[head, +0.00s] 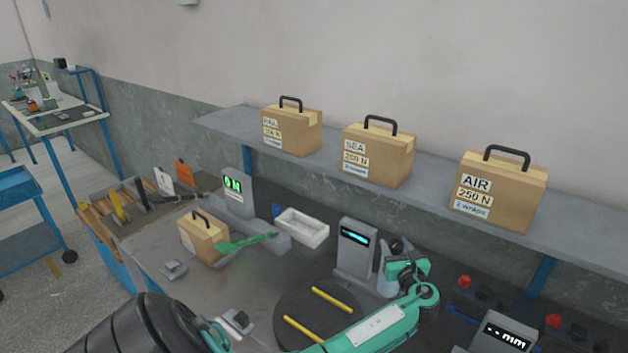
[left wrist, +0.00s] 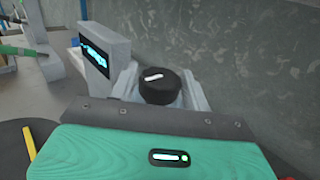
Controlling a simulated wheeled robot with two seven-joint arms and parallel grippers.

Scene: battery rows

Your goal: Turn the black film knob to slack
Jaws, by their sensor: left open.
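The black film knob (left wrist: 157,87) sits on a grey housing in the left wrist view, its white mark lying nearly level across the top. In the head view the knob (head: 397,246) shows small, partly behind my left gripper. A grey post with a lit cyan display (head: 356,238) stands just left of it; this display (left wrist: 95,52) also shows in the left wrist view. My left gripper (head: 405,270) is open, close in front of the knob, with no visible contact. In the left wrist view its teal body fills the bottom and the fingertips are hidden. My right gripper is not in view.
A dark turntable (head: 290,295) with two yellow bars lies under my left arm. A small carton (head: 203,240) and a white tray (head: 302,228) stand left. The shelf (head: 225,122) holds cartons marked SEA and AIR, plus another. A mm readout (head: 502,333) stands at right.

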